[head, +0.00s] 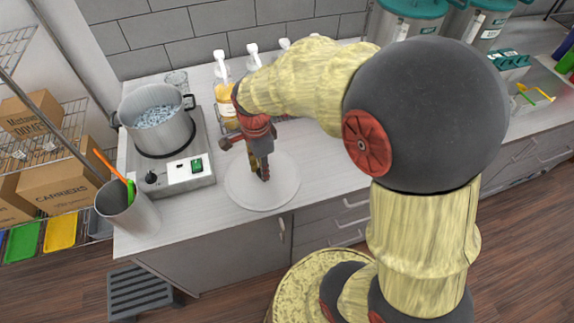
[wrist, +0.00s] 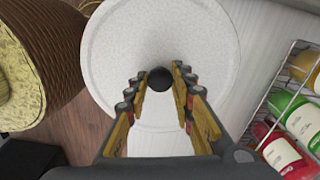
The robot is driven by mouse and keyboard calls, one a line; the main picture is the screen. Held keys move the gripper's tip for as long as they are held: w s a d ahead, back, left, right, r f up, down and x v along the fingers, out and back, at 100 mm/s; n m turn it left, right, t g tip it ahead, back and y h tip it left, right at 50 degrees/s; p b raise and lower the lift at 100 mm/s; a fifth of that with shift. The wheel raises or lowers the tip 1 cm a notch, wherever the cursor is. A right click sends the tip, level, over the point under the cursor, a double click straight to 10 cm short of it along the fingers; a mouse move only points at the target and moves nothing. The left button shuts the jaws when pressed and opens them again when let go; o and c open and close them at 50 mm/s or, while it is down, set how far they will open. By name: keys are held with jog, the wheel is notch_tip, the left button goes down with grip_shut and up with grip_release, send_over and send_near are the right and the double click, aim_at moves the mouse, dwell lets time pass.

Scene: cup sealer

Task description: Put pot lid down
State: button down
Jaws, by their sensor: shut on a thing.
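The pot lid (head: 262,194) is a round, pale disc, low over the counter to the right of the hot plate in the head view. In the wrist view the lid (wrist: 120,45) fills the middle, with a dark round knob (wrist: 159,79) between the fingertips. My gripper (head: 263,176) points down and is shut on the knob; it also shows in the wrist view (wrist: 158,82). I cannot tell whether the lid touches the counter. The silver pot (head: 158,124) stands uncovered on the hot plate (head: 183,168), with bluish-white contents.
A metal cup (head: 128,211) with an orange-handled tool stands at the counter's front left corner. Syrup bottles (head: 226,96) in a wire rack stand behind my gripper, and a clear glass (head: 177,81) is at the back. Bare counter (head: 318,166) lies right of the lid.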

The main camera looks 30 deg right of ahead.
aim_at(275, 156)
jog(key=w+d+f, duration=0.1)
jog(key=d, duration=0.1)
jog(key=w+d+f, duration=0.1)
jog(key=d, duration=0.1)
jog(key=w+d+f, duration=0.1)
jog(key=w+d, duration=0.1)
jog(key=shift+d+f, duration=0.25)
jog(key=shift+d, duration=0.1)
jog(key=d+f, duration=0.1)
jog(key=w+d+f, duration=0.1)
jog(key=f, duration=0.1)
jog(key=w+d+f, duration=0.1)
jog(key=f, duration=0.1)
jog(key=shift+w+d+b, duration=0.15)
jog(key=shift+d+b, duration=0.2)
jog(key=shift+d, duration=0.05)
jog(key=shift+w+d+f, duration=0.15)
jog(key=shift+d+f, duration=0.15)
jog(key=shift+f, duration=0.15)
jog(key=shift+w+f, duration=0.1)
jog(key=shift+f, duration=1.45)
jog(key=shift+f, duration=0.15)
jog(key=c, duration=1.5)
grip_release()
jog(key=shift+c, duration=0.2)
